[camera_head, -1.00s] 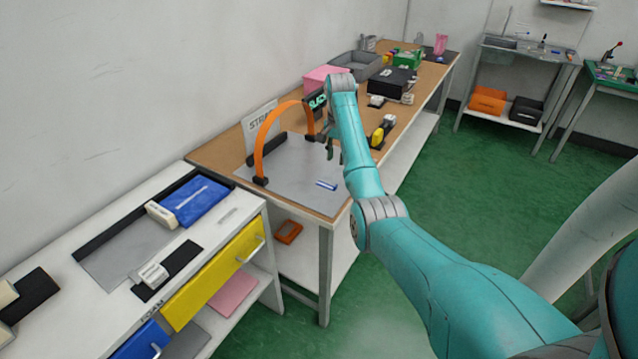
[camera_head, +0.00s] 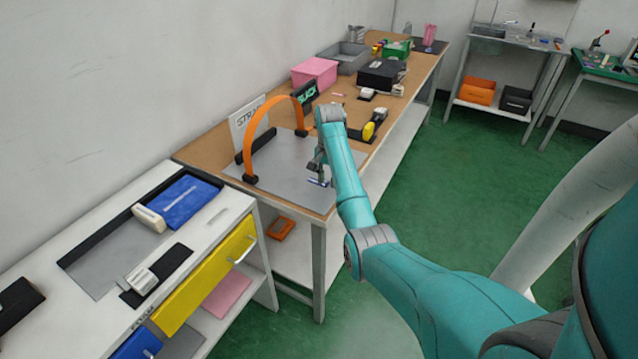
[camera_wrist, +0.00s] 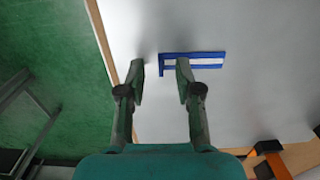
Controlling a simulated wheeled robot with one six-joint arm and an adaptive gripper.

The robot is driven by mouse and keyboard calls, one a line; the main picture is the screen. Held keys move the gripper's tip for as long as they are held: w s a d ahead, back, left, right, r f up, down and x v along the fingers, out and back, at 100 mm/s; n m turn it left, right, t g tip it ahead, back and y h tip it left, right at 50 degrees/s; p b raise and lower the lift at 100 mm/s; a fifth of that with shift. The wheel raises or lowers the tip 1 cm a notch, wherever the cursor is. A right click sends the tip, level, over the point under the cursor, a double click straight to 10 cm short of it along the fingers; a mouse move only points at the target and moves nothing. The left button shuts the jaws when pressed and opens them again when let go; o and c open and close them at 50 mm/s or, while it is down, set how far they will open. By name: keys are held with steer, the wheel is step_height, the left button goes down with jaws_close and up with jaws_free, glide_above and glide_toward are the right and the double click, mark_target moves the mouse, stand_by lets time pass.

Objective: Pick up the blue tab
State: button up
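The blue tab (camera_head: 316,183), with a white stripe along it, lies flat on the grey mat (camera_head: 285,190) near the table's front edge. In the wrist view the tab (camera_wrist: 212,54) sits just beyond my fingertips. My gripper (camera_wrist: 160,68) is open, with nothing between its fingers. Its right fingertip overlaps the tab in the picture, and the tab's left end shows between the two fingers. In the head view my gripper (camera_head: 319,167) is pointing down close above the tab and partly hides it. I cannot tell whether it touches.
An orange strap (camera_head: 273,112) arches over the mat on black feet, left of my gripper. A "STRAP" sign (camera_head: 247,117) stands behind it. A yellow and black object (camera_head: 370,130) lies to the right. The mat between strap and tab is clear.

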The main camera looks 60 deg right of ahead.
steer(key=shift+f, duration=0.45)
jaws_close()
